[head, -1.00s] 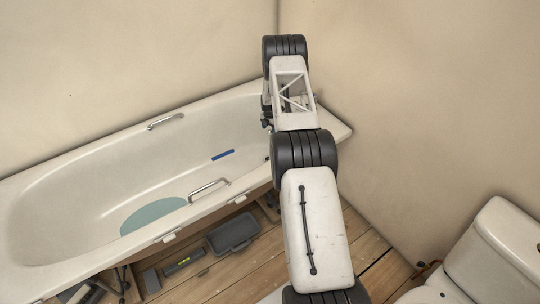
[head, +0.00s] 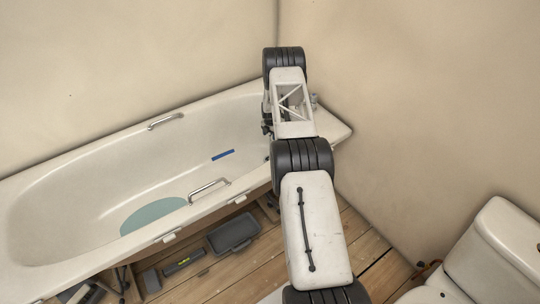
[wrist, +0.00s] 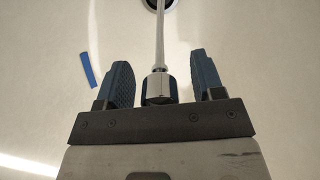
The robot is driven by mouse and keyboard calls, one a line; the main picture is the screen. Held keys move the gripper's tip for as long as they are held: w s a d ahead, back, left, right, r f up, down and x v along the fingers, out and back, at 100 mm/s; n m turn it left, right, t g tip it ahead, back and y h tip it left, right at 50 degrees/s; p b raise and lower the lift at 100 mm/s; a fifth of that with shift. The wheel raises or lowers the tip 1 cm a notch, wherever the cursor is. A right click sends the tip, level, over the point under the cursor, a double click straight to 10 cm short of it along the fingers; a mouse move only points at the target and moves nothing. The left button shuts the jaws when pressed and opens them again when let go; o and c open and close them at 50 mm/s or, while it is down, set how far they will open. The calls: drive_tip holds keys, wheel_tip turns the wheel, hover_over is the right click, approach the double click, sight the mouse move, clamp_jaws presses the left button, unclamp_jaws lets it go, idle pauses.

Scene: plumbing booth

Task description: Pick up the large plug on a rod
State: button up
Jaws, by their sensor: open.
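In the wrist view, a thin chrome rod (wrist: 160,45) runs up between my fingers from a thicker, faceted chrome piece (wrist: 157,88). The rod's far end meets a dark round shape (wrist: 159,3) with a bright ring, cut off by the top edge. I cannot tell which end is the plug. My gripper (wrist: 160,62) is open, with one blue ridged finger on each side of the chrome piece. A gap shows on both sides, wider on the right. In the head view my arm hides the rod and most of the gripper, at the bath's right end.
The white bath (head: 75,215) has grab handles (head: 208,188) on its rims. A blue strip (head: 223,155) and a teal patch (head: 152,214) lie inside it. A dark tray (head: 234,233) and a spirit level (head: 184,263) are on the floor. A toilet (head: 495,250) stands at right.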

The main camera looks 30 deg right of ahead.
drive_tip(key=shift+c, duration=0.2)
idle(0.3)
clamp_jaws()
